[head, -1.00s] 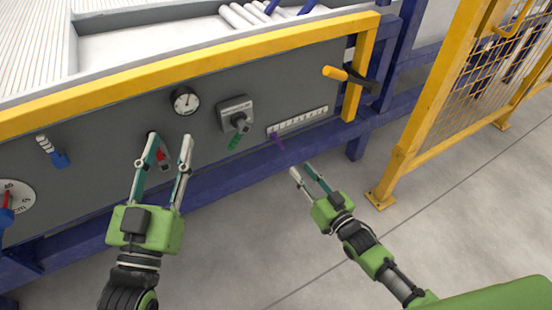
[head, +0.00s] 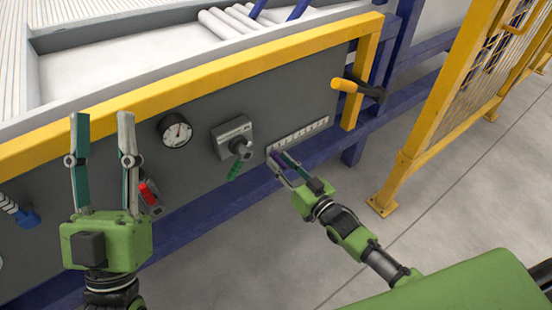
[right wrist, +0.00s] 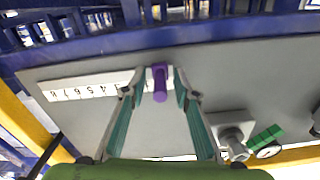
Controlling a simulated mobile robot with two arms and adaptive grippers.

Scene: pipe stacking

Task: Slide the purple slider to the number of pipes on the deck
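The purple slider (head: 278,159) sits at the left end of the white number scale (head: 308,132) on the grey panel. In the right wrist view, the slider (right wrist: 160,84) is between the fingertips of my right gripper (right wrist: 159,88), with a narrow gap on each side. The scale (right wrist: 85,88) runs left from it, its digits upside down. My right gripper (head: 281,163) is open around the slider in the head view. Several grey pipes (head: 222,24) lie on the deck (head: 110,70) at the top; the picture edge cuts some off. My left gripper (head: 101,117) is open and empty.
The panel also carries a gauge (head: 176,130), a box with a green handle (head: 233,135), a red switch (head: 149,194) and a blue-tipped lever (head: 27,215). A yellow-handled lever (head: 345,85) sticks out at right. A yellow fence (head: 440,110) stands further right.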

